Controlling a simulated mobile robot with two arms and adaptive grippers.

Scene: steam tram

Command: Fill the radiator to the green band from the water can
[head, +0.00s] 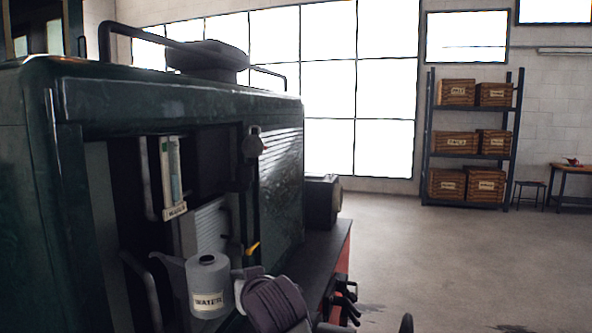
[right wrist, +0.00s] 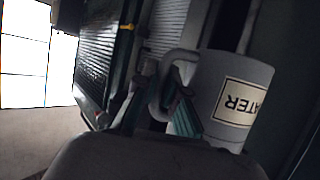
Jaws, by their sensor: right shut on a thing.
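The grey water can (head: 208,291), labelled WATER, is held roughly upright in front of the open bay in the green tram body. Its spout points left, towards the bay. The can also shows in the right wrist view (right wrist: 236,82). My right gripper (head: 243,279) is shut on the can's handle, with its fingers (right wrist: 158,108) around the handle in the wrist view. The upright gauge (head: 175,171) with a glass tube and a small label plate is in the bay, above and left of the can. Its level and green band are too small to read. My left gripper is out of view.
The green tram body (head: 185,100) fills the left side. A yellow-handled lever (head: 252,248) is just right of the can. A dark ledge (head: 325,245) runs along the tram. A shelf rack (head: 427,150) with several crates stands far right. The floor (head: 450,255) between is open.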

